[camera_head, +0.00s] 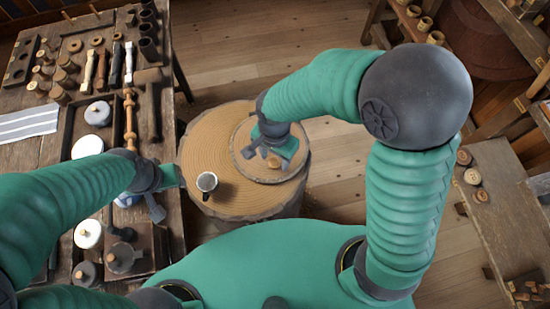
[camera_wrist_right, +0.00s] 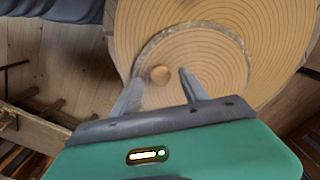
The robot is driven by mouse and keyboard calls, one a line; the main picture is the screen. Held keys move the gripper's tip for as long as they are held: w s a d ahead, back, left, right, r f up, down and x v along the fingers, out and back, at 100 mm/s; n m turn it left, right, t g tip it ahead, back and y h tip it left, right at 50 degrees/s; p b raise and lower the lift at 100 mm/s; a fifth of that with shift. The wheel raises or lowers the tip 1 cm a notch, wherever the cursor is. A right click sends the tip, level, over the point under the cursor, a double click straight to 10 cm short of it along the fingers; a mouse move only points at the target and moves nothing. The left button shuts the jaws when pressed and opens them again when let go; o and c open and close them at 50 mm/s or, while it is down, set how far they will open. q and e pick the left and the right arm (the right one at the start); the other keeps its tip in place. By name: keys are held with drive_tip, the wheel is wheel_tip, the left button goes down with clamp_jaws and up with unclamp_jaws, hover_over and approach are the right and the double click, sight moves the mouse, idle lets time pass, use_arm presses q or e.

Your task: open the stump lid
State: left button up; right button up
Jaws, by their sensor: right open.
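The stump (camera_head: 215,160) is a round wooden block with ringed grain on top. Its round lid (camera_head: 245,135) lies flat on the right part of the top, with a small round knob (camera_head: 273,161). In the right wrist view the lid (camera_wrist_right: 215,62) has a pale rim, and its knob (camera_wrist_right: 160,74) shows between the two fingers. My right gripper (camera_head: 272,155) is open above the lid, with its fingers (camera_wrist_right: 158,82) on either side of the knob; contact cannot be told. My left gripper (camera_head: 164,196) is left of the stump, over the bench edge, its jaw state unclear.
A workbench (camera_head: 163,95) at the left carries spools, tools, trays and white-topped jars. Another bench (camera_head: 510,185) stands at the right. Open floor (camera_head: 240,50) lies behind the stump.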

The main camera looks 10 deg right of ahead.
drive_tip(key=shift+s+a+f, duration=0.1)
drive_tip(key=shift+a+f, duration=0.15)
drive_tip(key=shift+f, duration=0.65)
drive_tip(key=shift+w+f, duration=0.2)
drive_tip(key=shift+w, duration=0.1)
drive_tip(key=shift+s+d, duration=0.1)
drive_tip(key=shift+d, duration=0.15)
drive_tip(key=c, duration=0.5)
clamp_jaws()
drive_tip(key=shift+a, duration=0.1)
drive_tip(key=shift+s, duration=0.1)
